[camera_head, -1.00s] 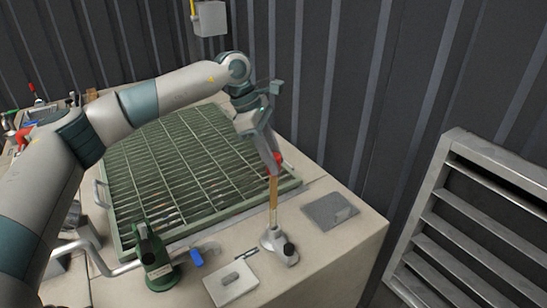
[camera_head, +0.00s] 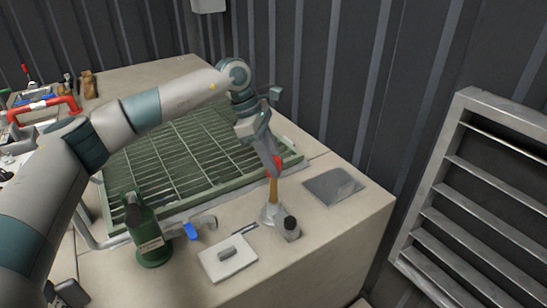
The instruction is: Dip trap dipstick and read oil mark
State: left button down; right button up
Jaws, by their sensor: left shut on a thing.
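My left gripper (camera_head: 274,168) is shut on the red top of the dipstick (camera_head: 273,190). The dipstick is upright, its brownish-yellow shaft running down into a small grey metal fitting (camera_head: 269,215) on the bench top. Less of the shaft shows above the fitting than a second ago. The lower part of the dipstick is hidden inside the fitting. A dark round cap (camera_head: 291,223) sits on a short grey cylinder beside the fitting. No oil mark can be made out. My right gripper is not in view.
A green grating (camera_head: 180,158) covers the bench behind. A green bottle (camera_head: 148,238), a pipe with a blue valve handle (camera_head: 191,231), a white plate (camera_head: 227,259) and a grey flat pad (camera_head: 333,186) stand around the fitting. A slatted metal frame (camera_head: 470,200) is at right.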

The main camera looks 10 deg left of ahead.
pick_arm(q)
notch_tip(320, 180, down, 2)
jog(key=shift+f+b, duration=0.2)
jog(key=shift+b, duration=0.25)
jog(key=shift+s, duration=0.1)
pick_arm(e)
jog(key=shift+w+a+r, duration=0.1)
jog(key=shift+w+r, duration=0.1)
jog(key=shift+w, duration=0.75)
pick_arm(q)
jog(key=shift+f, duration=0.1)
jog(key=c, duration=1.3)
grip_release()
jog(key=shift+c, duration=0.2)
jog(key=shift+a+r, duration=0.25)
jog(key=shift+r, duration=0.3)
jog(key=b+v, duration=0.2)
jog(key=v, duration=1.4)
jog(key=shift+b, duration=0.4)
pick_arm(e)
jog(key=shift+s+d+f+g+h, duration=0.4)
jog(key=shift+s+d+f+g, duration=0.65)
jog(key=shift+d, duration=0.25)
